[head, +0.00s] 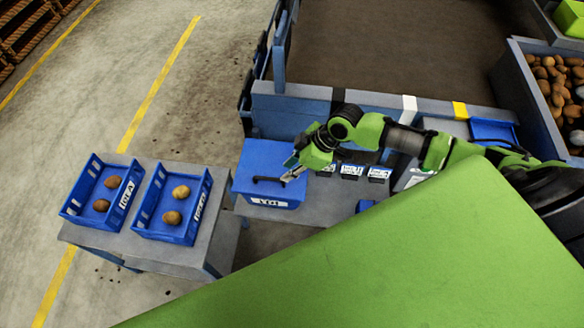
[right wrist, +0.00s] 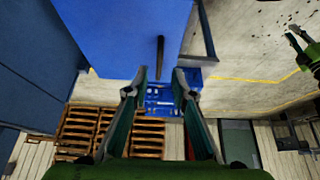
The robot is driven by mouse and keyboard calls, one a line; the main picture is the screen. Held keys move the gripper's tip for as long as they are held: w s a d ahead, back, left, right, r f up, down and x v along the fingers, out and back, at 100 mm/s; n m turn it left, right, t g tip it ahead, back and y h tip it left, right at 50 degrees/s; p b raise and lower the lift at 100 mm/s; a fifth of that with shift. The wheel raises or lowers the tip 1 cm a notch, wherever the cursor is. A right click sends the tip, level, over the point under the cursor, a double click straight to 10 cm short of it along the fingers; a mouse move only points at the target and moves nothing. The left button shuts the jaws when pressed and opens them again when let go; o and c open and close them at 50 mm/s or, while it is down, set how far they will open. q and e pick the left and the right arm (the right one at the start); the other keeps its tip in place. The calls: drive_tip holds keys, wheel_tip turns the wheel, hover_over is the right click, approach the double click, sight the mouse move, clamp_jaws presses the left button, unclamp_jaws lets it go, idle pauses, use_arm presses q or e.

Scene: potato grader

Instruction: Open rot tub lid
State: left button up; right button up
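The rot tub (head: 268,203) is a blue box with a white label on its front, standing on a grey bench in the head view. Its blue lid (head: 262,155) appears to lie flat and closed. A black bar handle (head: 268,180) sits near the lid's front edge. My right gripper (head: 287,178) is at the handle's right end. In the right wrist view its fingers (right wrist: 160,75) are apart, with the handle (right wrist: 160,50) showing between and just beyond the tips. My left gripper (right wrist: 294,36) shows small at the right wrist view's edge, its fingers seemingly apart.
Two blue trays, (head: 103,190) and (head: 173,203), with two potatoes each stand on a side table (head: 150,250) left of the tub. Small black labelled boxes (head: 350,170) stand right of the tub. A blue-edged wall (head: 300,105) runs behind. A potato crate (head: 530,95) is at right.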

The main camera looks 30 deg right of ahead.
sight(277, 180)
drive_tip(key=b+x, duration=0.3)
drive_tip(key=x, duration=0.2)
drive_tip(key=shift+d+b, duration=0.1)
drive_tip(key=shift+b, duration=0.3)
drive_tip(key=shift+b+x, duration=0.9)
drive_tip(key=shift+x, duration=0.85)
clamp_jaws()
